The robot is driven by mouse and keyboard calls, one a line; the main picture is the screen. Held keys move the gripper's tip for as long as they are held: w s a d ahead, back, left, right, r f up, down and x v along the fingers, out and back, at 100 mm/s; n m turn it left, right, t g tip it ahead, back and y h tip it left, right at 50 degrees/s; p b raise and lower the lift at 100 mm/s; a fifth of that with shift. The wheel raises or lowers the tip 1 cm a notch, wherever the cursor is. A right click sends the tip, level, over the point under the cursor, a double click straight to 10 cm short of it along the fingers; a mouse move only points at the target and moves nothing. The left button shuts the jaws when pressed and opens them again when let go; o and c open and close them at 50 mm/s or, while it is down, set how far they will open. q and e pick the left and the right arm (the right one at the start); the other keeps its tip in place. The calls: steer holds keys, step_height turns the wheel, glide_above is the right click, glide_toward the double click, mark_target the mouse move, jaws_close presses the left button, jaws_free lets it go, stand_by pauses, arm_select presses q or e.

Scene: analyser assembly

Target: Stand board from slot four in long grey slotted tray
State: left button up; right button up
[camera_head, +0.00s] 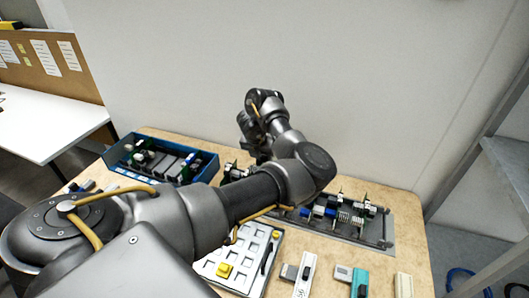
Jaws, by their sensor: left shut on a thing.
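My left arm comes in from the left and bends back over the table. My left gripper (256,147) points down near the far end of the long grey slotted tray (346,238). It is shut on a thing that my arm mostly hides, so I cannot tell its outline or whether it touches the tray. Several green boards with white and blue parts (345,214) stand in the tray's right part. A green and white board (233,171) shows just left of the gripper; I cannot tell if it is the held one. My right gripper is not in view.
A blue crate (205,172) with boards and dark dividers stands at the back left. A wall rises behind the table; a grey shelf stands right.

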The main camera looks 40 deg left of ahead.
arm_select(q)
steer(key=b+x, duration=0.1)
steer(key=x, duration=0.1)
steer(key=b+x, duration=0.2)
steer(key=x, duration=0.1)
steer(key=shift+w+d+f, duration=0.25)
steer(key=shift+w+d, duration=0.05)
steer(key=shift+w, duration=0.15)
steer(key=shift+s+f+b, duration=0.35)
steer(key=shift+f+b, duration=0.05)
steer(key=shift+b, duration=0.2)
steer(key=b+x, duration=0.1)
steer(key=x, duration=0.1)
steer(key=shift+d+f+b, duration=0.15)
steer(key=shift+f+b, duration=0.2)
steer(key=shift+f, duration=0.25)
steer(key=shift+s+f+b, duration=0.15)
steer(key=shift+b, duration=0.35)
steer(key=shift+f, duration=0.4)
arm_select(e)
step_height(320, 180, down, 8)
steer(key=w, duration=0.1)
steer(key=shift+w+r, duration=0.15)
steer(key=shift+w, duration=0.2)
arm_select(q)
steer(key=shift+r, duration=0.1)
